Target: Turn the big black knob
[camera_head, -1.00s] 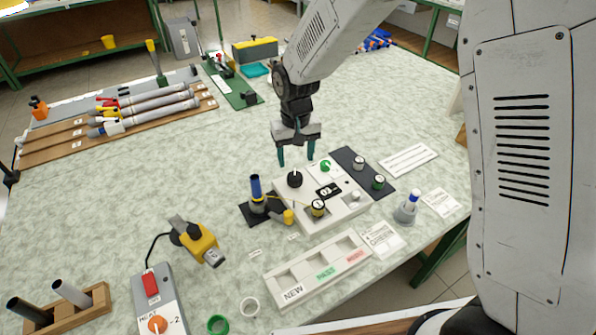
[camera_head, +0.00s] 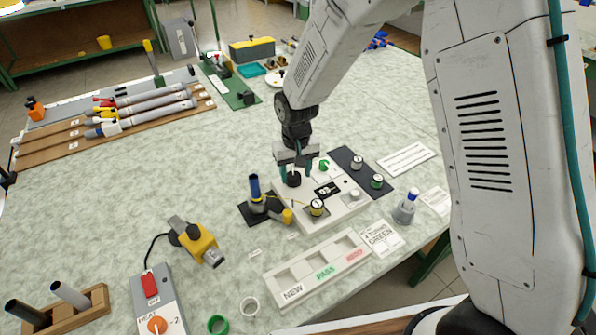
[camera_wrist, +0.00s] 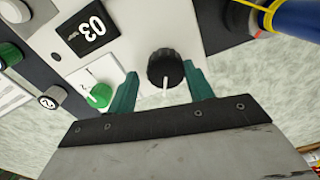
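The big black knob (camera_head: 293,180) stands on the white panel box (camera_head: 335,209), near its back left corner. In the wrist view the knob (camera_wrist: 165,68) is round and ribbed, with a white pointer line towards my gripper. My gripper (camera_head: 296,174) is low over the panel at the knob. In the wrist view my gripper (camera_wrist: 160,88) is open, with one teal finger on each side of the knob. A gap shows between the left finger and the knob; the right finger is closer, and I cannot tell if it touches.
A small green knob (camera_wrist: 99,95) is just beside the left finger. A display (camera_wrist: 92,30) reads 03. A blue-topped post (camera_head: 255,187) with a yellow part stands left of the panel.

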